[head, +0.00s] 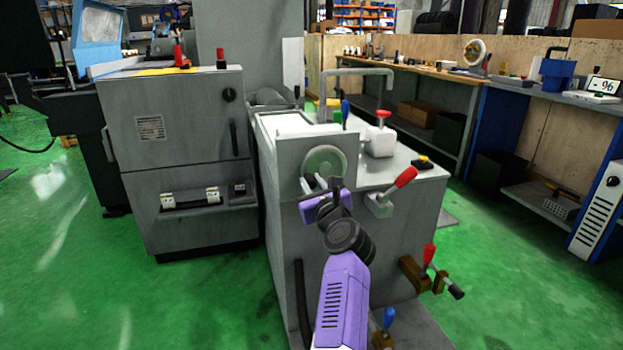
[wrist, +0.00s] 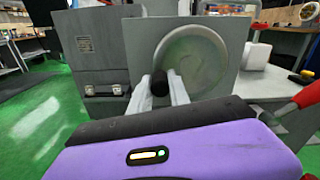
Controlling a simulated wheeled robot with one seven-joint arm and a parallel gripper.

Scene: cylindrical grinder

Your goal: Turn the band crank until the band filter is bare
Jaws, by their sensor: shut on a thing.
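The band crank is a pale green-grey disc (head: 326,160) on the upright front plate of a grey cabinet. In the wrist view the disc (wrist: 205,68) fills the upper middle, and its dark round handle (wrist: 159,82) points toward me. My gripper (head: 316,184) is in front of the disc, shut on the handle. In the wrist view its two pale fingers (wrist: 160,92) stand on either side of the handle. A white flat surface (head: 285,123) shows behind the front plate and may be the band filter. The plate hides part of it.
A red-handled lever (head: 400,182) sticks out close right of my gripper. A red-handled valve (head: 430,256) and a blue-handled one (head: 388,319) are lower down. A grey machine cabinet (head: 180,130) stands left. Green floor is open at left and right.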

